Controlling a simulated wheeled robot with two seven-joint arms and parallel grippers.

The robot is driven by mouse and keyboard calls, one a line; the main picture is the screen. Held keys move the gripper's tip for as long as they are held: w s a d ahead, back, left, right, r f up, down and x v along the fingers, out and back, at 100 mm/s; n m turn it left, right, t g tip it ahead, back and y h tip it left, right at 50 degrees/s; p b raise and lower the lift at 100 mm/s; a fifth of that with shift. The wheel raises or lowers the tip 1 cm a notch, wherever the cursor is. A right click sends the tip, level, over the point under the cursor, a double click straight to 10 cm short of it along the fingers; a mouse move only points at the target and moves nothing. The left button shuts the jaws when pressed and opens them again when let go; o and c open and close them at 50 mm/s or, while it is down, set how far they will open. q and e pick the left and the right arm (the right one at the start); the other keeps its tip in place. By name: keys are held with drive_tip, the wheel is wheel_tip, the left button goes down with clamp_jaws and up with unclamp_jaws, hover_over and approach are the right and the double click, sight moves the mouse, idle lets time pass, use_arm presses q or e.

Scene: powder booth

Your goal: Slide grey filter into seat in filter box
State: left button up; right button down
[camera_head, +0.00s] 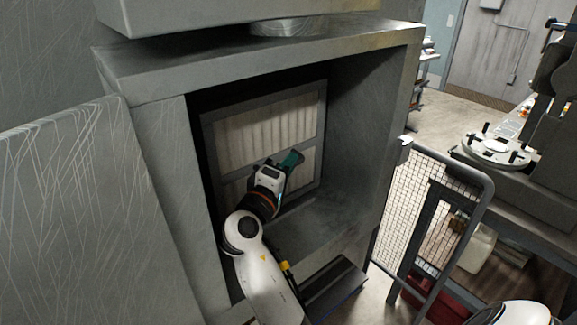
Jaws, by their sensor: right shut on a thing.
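The grey filter (265,124), a framed panel with pale pleats and a bar across it, stands nearly upright inside the filter box (155,66). My right gripper (292,160) reaches in through the open front and is shut on the filter near its crossbar. The gripper and wrist hide the exact grip and part of the lower pleats. The filter's edges lie close to the box's inner walls; I cannot tell whether it touches the seat behind, which is hidden. My left gripper is out of view.
The open box door (70,200) stands at the left. The box's right wall and floor border my arm. A mesh guard panel (425,200) stands right of the box. A round fixture (495,150) sits on a bench farther right.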

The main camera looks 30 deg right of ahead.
idle(0.3)
idle(0.4)
drive_tip(key=shift+f+b, duration=1.1)
drive_tip(key=shift+f, duration=0.2)
drive_tip(key=c, duration=1.4)
unclamp_jaws()
drive_tip(key=shift+o, duration=0.2)
drive_tip(key=shift+f, duration=0.1)
